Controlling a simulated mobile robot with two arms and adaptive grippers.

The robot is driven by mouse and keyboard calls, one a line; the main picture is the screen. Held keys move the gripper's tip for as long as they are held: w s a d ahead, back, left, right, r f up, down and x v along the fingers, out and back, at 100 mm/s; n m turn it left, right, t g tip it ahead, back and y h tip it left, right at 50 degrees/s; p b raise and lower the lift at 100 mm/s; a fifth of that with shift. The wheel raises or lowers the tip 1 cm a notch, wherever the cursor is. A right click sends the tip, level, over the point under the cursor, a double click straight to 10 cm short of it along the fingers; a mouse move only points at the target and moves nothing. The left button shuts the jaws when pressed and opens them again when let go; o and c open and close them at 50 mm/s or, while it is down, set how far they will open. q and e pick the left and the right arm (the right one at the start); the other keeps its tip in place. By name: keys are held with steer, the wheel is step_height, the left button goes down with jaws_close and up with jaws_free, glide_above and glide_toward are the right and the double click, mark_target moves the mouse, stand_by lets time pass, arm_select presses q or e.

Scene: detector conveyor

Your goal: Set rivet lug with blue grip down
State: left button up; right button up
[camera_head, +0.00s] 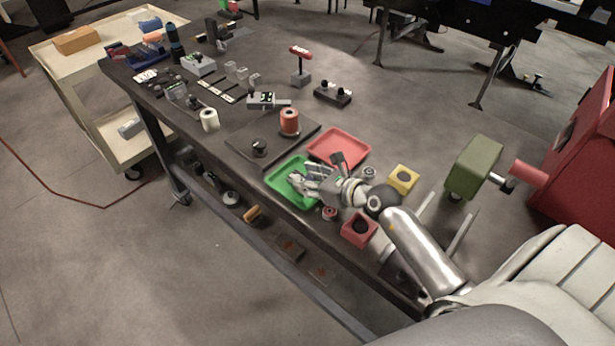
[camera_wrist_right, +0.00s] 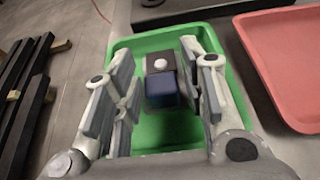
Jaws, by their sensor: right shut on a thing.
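The rivet lug with the blue grip (camera_wrist_right: 162,88) shows in the right wrist view as a dark block with a round white spot and a dark blue lower part. It lies between the fingers of my right gripper (camera_wrist_right: 158,92), which is shut on it. In the head view my right gripper (camera_head: 297,176) is over the green tray (camera_head: 279,180), whose rim also shows in the right wrist view (camera_wrist_right: 160,41). The lug is hidden by the gripper in the head view. I cannot tell whether it touches the tray floor. My left gripper is not in view.
A red tray (camera_head: 345,146) sits right beside the green one. A dark plate (camera_head: 245,135) with an orange spool (camera_head: 289,121) lies to the left.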

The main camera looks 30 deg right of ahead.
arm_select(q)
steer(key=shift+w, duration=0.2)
arm_select(e)
steer(key=shift+f, duration=0.15)
steer(key=o, duration=1.2)
steer(key=shift+f, duration=0.15)
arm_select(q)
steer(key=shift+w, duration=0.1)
arm_select(e)
steer(key=b+v, duration=0.2)
steer(key=v, duration=0.8)
steer(key=shift+s, duration=0.2)
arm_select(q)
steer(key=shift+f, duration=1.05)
arm_select(e)
steer(key=shift+v, duration=0.95)
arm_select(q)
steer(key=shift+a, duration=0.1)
